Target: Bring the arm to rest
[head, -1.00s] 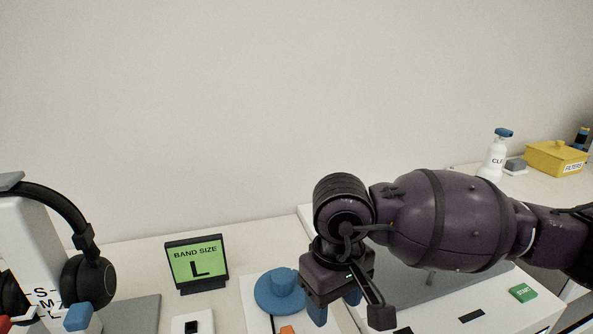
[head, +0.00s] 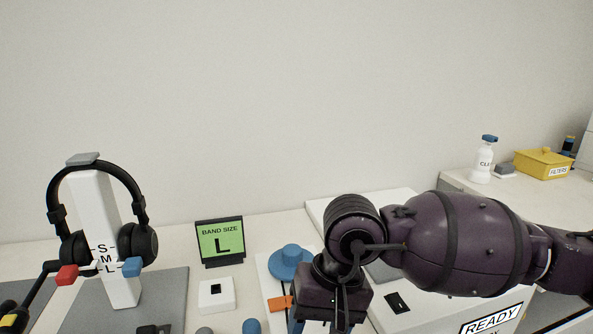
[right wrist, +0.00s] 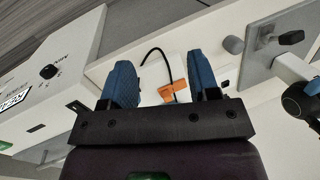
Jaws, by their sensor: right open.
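My right arm comes in from the right in the head view, over the white worktop. My right gripper (right wrist: 163,88) points down at the front of the worktop, and its fingertips are largely cut off or hidden in the head view. In the right wrist view its two blue fingers stand well apart, with nothing gripped. An orange piece (right wrist: 174,91) and a black cable (right wrist: 155,58) show beyond the gap between the fingers. My left gripper is not seen.
Black headphones (head: 139,216) hang on a white stand (head: 121,289) at left. A green "BAND SIZE L" sign (head: 222,239), a white box (head: 216,294) and a blue round part (head: 290,264) stand nearby. A "READY" panel (head: 492,319) is below my arm. A yellow box (head: 543,165) sits back right.

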